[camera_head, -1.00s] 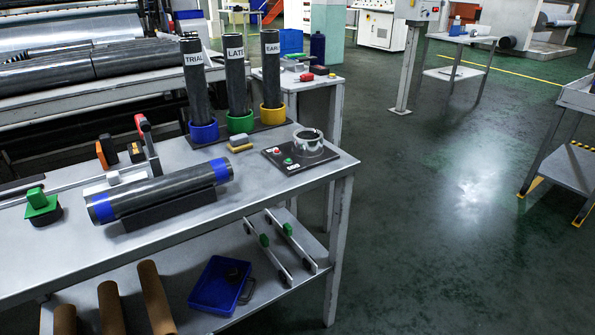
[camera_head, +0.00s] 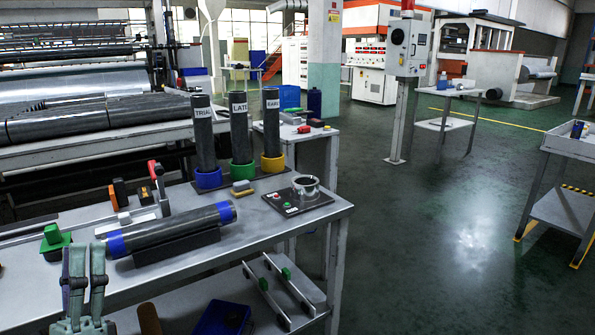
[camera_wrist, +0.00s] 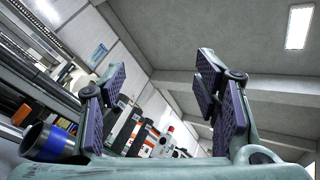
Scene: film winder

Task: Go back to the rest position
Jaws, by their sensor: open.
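My gripper (camera_head: 84,268) is in the lower left of the head view, fingers pointing up, in front of the near edge of the worktable (camera_head: 300,228). In the wrist view my gripper (camera_wrist: 165,98) has its two padded fingers well apart, with nothing between them. A dark roll with blue bands (camera_head: 170,229) lies on a dark cradle on the table, behind and to the right of my gripper. A blue-banded roll end (camera_wrist: 52,142) also shows at the lower left of the wrist view.
Labelled dark rolls stand in blue (camera_head: 208,179), green (camera_head: 242,176) and yellow (camera_head: 273,162) holders at the table's back. A button panel (camera_head: 298,200) sits at the right. A green-handled block (camera_head: 54,241) is at the left.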

